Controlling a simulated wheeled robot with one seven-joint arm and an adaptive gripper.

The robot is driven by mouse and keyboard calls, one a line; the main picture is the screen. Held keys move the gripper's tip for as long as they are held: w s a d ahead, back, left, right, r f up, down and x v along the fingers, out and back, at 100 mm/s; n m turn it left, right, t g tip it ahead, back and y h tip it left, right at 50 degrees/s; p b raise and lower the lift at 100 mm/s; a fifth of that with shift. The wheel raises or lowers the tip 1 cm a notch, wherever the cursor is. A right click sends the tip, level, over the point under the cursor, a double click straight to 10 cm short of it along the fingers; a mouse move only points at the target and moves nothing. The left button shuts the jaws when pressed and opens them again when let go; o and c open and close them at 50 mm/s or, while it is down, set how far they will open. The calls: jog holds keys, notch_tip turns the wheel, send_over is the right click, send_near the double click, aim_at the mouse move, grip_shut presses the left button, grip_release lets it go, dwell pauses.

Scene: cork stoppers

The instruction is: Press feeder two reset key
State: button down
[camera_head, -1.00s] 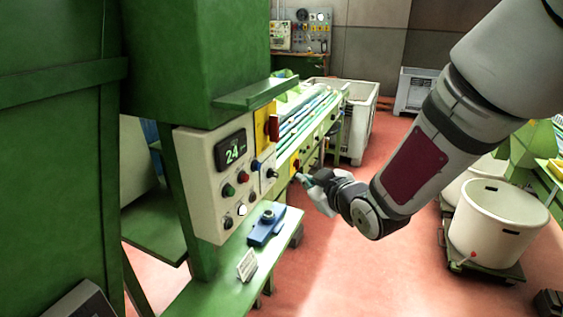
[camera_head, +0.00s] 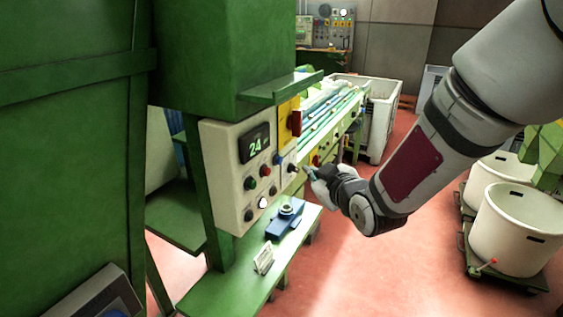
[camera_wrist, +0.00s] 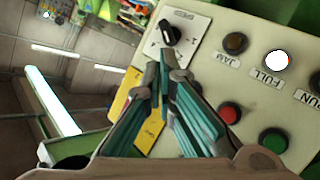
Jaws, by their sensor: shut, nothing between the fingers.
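The cream control panel (camera_head: 222,165) stands at left centre in the head view, with a lit "24" display (camera_head: 254,143). It has a green button (camera_head: 250,183), a red button (camera_head: 265,170), a blue button (camera_head: 278,159) and a black selector knob (camera_head: 292,168). No label there reads as a feeder two reset key. My gripper (camera_head: 308,172) is shut and empty, just right of the knob. In the wrist view, my fingertips (camera_wrist: 165,75) point at the panel below the selector knob (camera_wrist: 170,32); the red (camera_wrist: 228,112) and green (camera_wrist: 273,141) buttons show; the blue one does not. Contact is unclear.
The wrist view shows a JAM lamp (camera_wrist: 236,43) and a lit white FULL lamp (camera_wrist: 276,60). A green shelf (camera_head: 225,285) below the panel holds a blue device (camera_head: 285,219) and a small card (camera_head: 263,260). White tubs (camera_head: 518,225) stand at right; open red floor lies between.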

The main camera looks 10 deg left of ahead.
jog(key=shift+w+a+b, duration=0.1)
jog(key=shift+w+a, duration=0.15)
jog(key=shift+a, duration=0.45)
jog(key=shift+w+a+b, duration=0.1)
jog(key=shift+w+a, duration=0.15)
jog(key=shift+a, duration=0.5)
jog(key=shift+w+a+b, duration=0.1)
jog(key=shift+w+a, duration=0.15)
jog(key=shift+a, duration=0.45)
jog(key=shift+a, duration=0.1)
jog(key=shift+w+a, duration=0.15)
jog(key=shift+a, duration=0.15)
jog(key=shift+w+a, duration=0.15)
jog(key=shift+a, duration=0.25)
dwell(0.7)
jog(key=shift+d, duration=0.15)
jog(key=shift+s+d, duration=0.3)
jog(key=shift+d, duration=0.35)
jog(key=shift+d, duration=0.1)
jog(key=shift+s+d, duration=0.3)
jog(key=shift+d, duration=0.45)
jog(key=shift+s+d, duration=0.3)
jog(key=shift+d, duration=0.5)
jog(key=shift+s+d, duration=0.3)
jog(key=shift+d, duration=0.45)
